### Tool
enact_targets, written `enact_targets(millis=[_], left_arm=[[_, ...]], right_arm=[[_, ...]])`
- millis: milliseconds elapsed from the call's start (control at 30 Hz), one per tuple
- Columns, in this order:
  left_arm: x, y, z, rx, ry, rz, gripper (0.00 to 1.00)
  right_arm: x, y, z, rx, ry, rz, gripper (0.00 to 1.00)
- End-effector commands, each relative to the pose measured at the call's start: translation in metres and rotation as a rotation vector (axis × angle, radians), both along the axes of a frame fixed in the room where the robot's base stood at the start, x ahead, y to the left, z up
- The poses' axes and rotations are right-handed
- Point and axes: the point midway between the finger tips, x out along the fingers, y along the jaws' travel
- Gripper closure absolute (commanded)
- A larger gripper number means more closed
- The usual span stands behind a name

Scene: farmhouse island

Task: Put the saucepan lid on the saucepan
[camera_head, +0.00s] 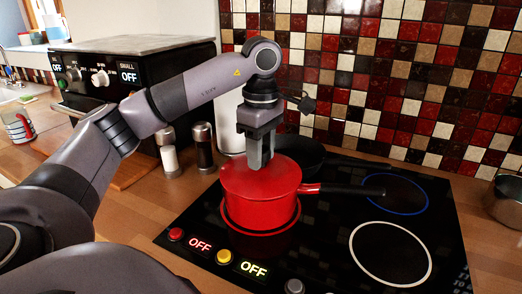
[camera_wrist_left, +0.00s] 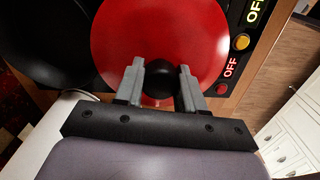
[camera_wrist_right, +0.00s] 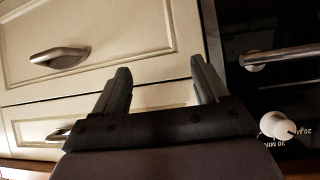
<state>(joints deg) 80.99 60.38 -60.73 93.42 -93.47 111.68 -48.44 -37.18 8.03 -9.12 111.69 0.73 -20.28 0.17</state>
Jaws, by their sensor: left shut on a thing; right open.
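The red saucepan (camera_head: 262,214) stands on the front-left burner of the black cooktop, its black handle pointing right. The red saucepan lid (camera_head: 240,182) is over its top, about level and lined up with the rim. I see no clear gap, but cannot tell whether its full weight rests there. My left gripper (camera_head: 259,160) points down from above, shut on the lid's black knob. In the left wrist view the fingers (camera_wrist_left: 160,72) flank the knob (camera_wrist_left: 157,84) above the red lid (camera_wrist_left: 150,35). My right gripper (camera_wrist_right: 160,68) is open and empty, in front of cream drawers.
A black pan (camera_head: 312,152) sits on the burner behind the saucepan. The right burners of the cooktop (camera_head: 335,235) are empty. Salt and pepper mills (camera_head: 204,148) and a black oven (camera_head: 130,88) stand to the left. A metal pot (camera_head: 506,203) is at the right edge.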

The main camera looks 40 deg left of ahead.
Motion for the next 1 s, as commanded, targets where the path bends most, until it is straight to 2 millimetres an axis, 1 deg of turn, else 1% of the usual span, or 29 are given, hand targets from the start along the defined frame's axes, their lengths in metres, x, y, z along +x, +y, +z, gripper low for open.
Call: enact_targets(millis=[333,367,400,433,767,867,1000], left_arm=[[0.0,0.0,-0.007,0.0,-0.001,0.0,0.99],[0.0,0.0,-0.007,-0.001,-0.001,0.0,0.55],[0.0,0.0,-0.006,-0.001,-0.001,0.0,0.42],[0.0,0.0,-0.006,-0.001,-0.001,0.0,0.32],[0.0,0.0,-0.006,0.0,0.0,0.0,0.31],[0.0,0.0,0.0,0.0,0.0,0.0,0.31],[0.0,0.0,0.011,0.0,0.0,0.0,0.31]], right_arm=[[0.0,0.0,-0.004,0.0,0.0,0.0,0.26],[0.0,0.0,-0.004,0.0,0.0,0.0,0.26],[0.0,0.0,-0.004,0.0,0.0,0.0,0.26],[0.0,0.0,-0.004,0.0,0.0,0.0,0.26],[0.0,0.0,-0.003,0.0,0.0,0.0,0.26],[0.0,0.0,0.002,0.0,0.0,0.0,0.26],[0.0,0.0,0.014,0.0,0.0,0.0,0.26]])
